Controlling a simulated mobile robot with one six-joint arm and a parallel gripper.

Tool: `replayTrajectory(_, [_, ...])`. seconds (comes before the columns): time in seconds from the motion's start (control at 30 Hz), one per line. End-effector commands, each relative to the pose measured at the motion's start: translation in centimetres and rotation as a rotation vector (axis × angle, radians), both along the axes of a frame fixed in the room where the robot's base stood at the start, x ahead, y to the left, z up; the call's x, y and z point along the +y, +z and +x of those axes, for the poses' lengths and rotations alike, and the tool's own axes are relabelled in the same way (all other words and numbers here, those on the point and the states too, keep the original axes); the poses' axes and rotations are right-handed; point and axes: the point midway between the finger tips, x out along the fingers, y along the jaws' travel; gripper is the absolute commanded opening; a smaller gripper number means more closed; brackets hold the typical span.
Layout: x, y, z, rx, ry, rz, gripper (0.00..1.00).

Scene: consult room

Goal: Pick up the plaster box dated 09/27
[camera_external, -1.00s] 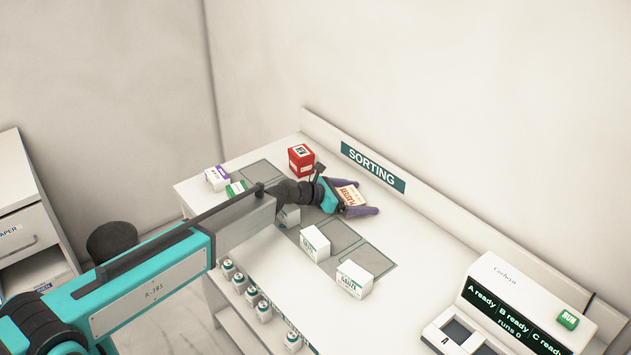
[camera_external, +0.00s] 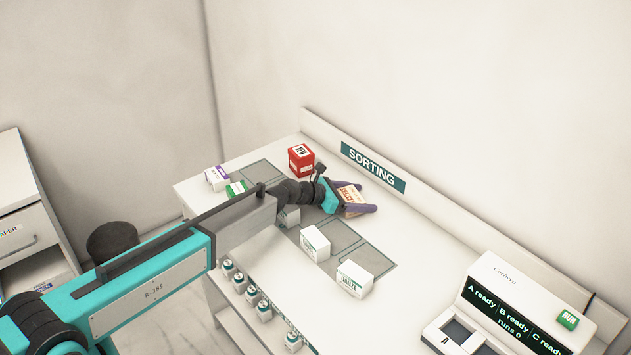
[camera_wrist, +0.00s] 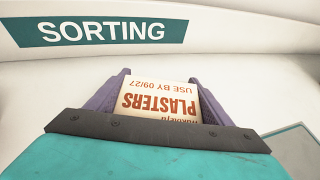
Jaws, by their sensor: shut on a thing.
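The plaster box (camera_wrist: 160,95) is cream with red print reading "PLASTERS" and "USE BY 09/27", upside down in the wrist view. In the external view the box (camera_external: 350,198) is at the back of the white table, below the SORTING sign. My gripper (camera_wrist: 158,85) is shut on it, with a purple finger against each side. The gripper also shows in the external view (camera_external: 356,200). The near end of the box is hidden by the gripper body. I cannot tell whether the box touches the table.
A red box (camera_external: 301,159) stands just left of my gripper. White gauze boxes (camera_external: 316,243) (camera_external: 354,279) stand in front, near grey marked areas (camera_external: 374,260). The SORTING sign (camera_external: 373,167) is on the low back wall. A console (camera_external: 515,305) is at the right.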

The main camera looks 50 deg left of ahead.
Motion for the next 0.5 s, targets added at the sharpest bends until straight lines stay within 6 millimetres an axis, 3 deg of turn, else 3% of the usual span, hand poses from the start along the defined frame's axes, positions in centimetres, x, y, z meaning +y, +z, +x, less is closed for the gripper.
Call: replayTrajectory(0.5, [0.0,1.1,-0.5,-0.002,0.0,0.0,0.51])
